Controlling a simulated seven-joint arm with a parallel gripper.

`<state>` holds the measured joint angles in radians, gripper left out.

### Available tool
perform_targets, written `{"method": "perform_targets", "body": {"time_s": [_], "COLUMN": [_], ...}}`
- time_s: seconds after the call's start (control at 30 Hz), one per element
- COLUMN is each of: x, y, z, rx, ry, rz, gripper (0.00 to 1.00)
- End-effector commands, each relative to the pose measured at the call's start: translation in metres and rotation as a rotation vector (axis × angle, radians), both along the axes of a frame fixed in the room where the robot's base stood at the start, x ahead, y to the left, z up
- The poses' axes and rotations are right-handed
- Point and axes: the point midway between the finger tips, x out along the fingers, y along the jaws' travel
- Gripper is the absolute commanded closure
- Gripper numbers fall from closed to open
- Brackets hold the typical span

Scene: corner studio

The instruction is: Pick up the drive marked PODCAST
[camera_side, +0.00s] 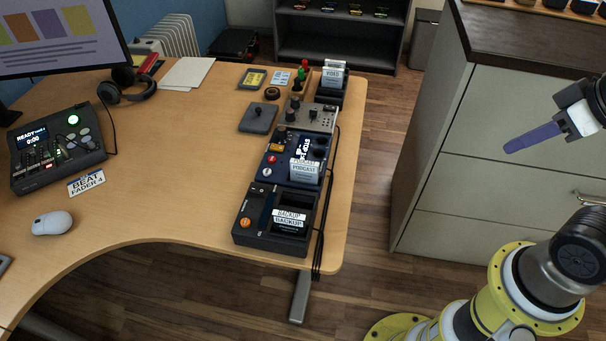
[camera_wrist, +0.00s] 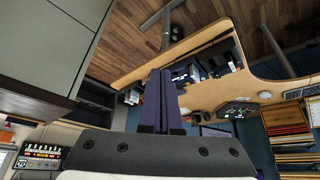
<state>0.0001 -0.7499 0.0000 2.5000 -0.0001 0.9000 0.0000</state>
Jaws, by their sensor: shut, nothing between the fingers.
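The drive marked PODCAST (camera_side: 305,169) has a white label and stands in a dark blue dock (camera_side: 278,164) on the right part of the desk. Its label is readable in the side view. My gripper (camera_side: 508,148) is at the right of the side view, in front of the cabinet and well apart from the drive. Its purple fingers are closed together with nothing between them. They also show together in the wrist view (camera_wrist: 160,76). The docks look small and dark there, and I cannot pick out the PODCAST label.
A drive marked BACKUP (camera_side: 289,218) sits in a black dock (camera_side: 247,236) in front. A drive marked VIDEO (camera_side: 333,76) stands at the back. A grey box with knobs (camera_side: 319,115) is behind the blue dock. Cables run along the desk's right edge. A cabinet (camera_side: 480,110) stands right.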

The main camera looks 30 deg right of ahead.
Motion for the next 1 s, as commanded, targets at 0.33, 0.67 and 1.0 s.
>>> {"method": "perform_targets", "body": {"time_s": [0.33,0.67,1.0], "x": [0.0,0.0,0.0], "y": [0.0,0.0,0.0], "z": [0.0,0.0,0.0], "rx": [0.0,0.0,0.0], "ry": [0.0,0.0,0.0], "rz": [0.0,0.0,0.0], "gripper": [1.0,0.59,0.0]}}
